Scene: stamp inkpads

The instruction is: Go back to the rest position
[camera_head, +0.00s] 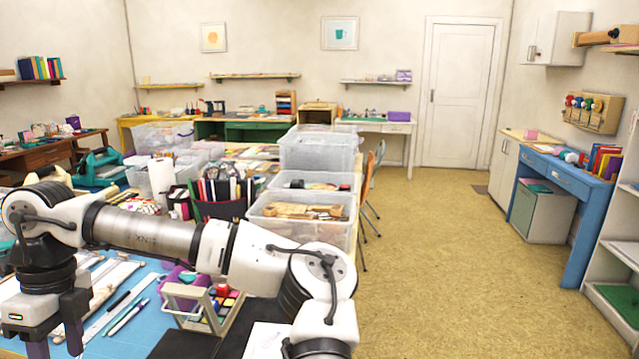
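My gripper (56,345) hangs at the lower left, pointing down over the near table. Its two dark fingers are apart with nothing visible between them; their lowest ends are near the picture's bottom edge. My arm stretches from the lower right across to the left above the table. A purple object (177,277) with a teal part lies behind the stand.
Pens (124,316) and pale strips lie on the blue mat (120,346) between my gripper and the stand. Behind my arm are a pen holder (222,208) and clear plastic bins (300,228). The floor (450,260) to the right is open.

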